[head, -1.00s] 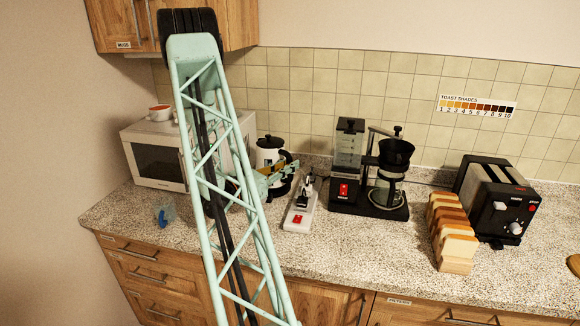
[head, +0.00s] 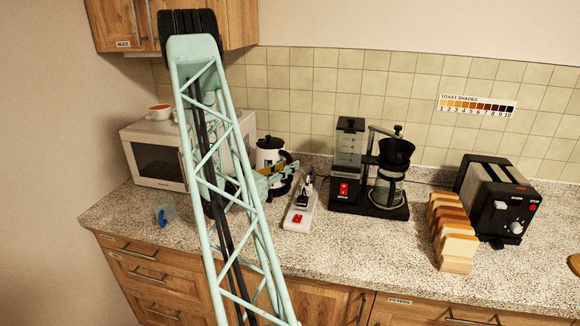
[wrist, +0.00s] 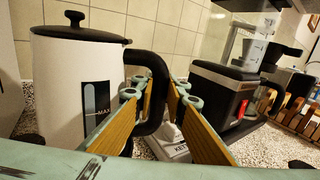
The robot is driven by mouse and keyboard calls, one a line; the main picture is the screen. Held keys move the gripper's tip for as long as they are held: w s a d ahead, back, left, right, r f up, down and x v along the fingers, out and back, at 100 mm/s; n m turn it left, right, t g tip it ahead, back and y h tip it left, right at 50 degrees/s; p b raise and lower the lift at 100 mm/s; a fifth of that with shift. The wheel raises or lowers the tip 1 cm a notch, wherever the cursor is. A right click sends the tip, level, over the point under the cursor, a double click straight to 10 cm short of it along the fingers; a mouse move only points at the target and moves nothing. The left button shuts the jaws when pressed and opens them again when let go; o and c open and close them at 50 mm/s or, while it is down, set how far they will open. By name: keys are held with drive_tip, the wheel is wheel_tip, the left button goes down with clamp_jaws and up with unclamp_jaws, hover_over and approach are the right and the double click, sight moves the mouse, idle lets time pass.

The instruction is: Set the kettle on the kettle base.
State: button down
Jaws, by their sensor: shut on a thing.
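The kettle (head: 268,154) is white with a black lid and black handle. It stands upright near the back wall, just right of the microwave in the head view. In the wrist view the kettle (wrist: 78,85) fills the left side, with a dark level window marked MAX. My gripper (wrist: 158,100) has its two yellow-padded fingers on either side of the black handle (wrist: 160,78), shut on it. In the head view my gripper (head: 277,175) is partly behind my arm. The kettle's bottom is hidden in both views. I cannot make out the kettle base or tell whether the kettle touches it.
A white power strip (head: 299,217) with a red switch lies right of the kettle. The coffee maker (head: 350,180) stands beyond it, then bread slices (head: 452,235) and a toaster (head: 497,200).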

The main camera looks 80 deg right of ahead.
drive_tip(key=shift+f, duration=0.3)
idle(0.4)
drive_tip(key=c, duration=2.9)
unclamp_jaws()
drive_tip(key=shift+f, duration=0.1)
drive_tip(key=b+v, duration=0.1)
drive_tip(key=v, duration=1)
drive_tip(key=shift+b, duration=0.35)
